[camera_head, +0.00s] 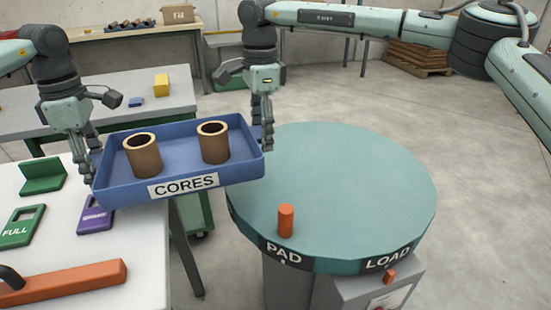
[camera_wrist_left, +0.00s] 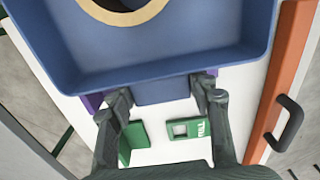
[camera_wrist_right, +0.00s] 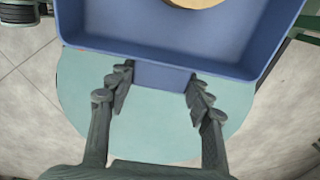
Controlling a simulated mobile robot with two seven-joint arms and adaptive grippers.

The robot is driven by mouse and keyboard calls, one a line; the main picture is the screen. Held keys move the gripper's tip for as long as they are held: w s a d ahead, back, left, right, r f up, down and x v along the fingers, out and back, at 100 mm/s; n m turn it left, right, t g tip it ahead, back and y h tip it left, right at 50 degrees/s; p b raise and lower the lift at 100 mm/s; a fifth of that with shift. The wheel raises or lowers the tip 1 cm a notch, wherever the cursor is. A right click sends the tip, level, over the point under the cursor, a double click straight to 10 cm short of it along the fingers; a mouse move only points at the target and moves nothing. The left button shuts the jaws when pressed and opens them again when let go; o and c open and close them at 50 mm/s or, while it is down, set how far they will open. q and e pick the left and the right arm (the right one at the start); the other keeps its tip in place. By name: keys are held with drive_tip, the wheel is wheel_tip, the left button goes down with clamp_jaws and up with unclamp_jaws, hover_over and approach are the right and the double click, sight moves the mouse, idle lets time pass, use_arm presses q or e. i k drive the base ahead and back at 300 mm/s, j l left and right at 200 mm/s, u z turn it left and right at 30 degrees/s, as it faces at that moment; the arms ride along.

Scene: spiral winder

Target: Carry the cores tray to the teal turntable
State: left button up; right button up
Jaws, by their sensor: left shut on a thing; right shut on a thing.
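The blue cores tray (camera_head: 228,176) is held in the air between my two grippers, a little tilted in the head view. It holds two brown cardboard cores, a left one (camera_head: 146,160) and a right one (camera_head: 214,147), both upright. My left gripper (camera_head: 88,165) is shut on the tray's left end; the left wrist view shows its fingers at the tray's end tab (camera_wrist_left: 162,92). My right gripper (camera_head: 267,135) is shut on the right end, and its tab shows in the right wrist view (camera_wrist_right: 160,76). The teal turntable (camera_head: 350,190) stands right of the tray, whose right end is over or near its left edge.
An orange peg (camera_head: 286,221) stands on the turntable near its PAD label. The white table (camera_head: 120,265) at left carries green FULL (camera_head: 20,228) and purple (camera_head: 96,214) plates, a green bracket (camera_head: 44,176) and an orange bar (camera_head: 65,282). A grey bench (camera_head: 180,95) stands behind.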

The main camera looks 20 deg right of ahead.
sight(324, 178)
drive_tip(key=l, duration=1.65)
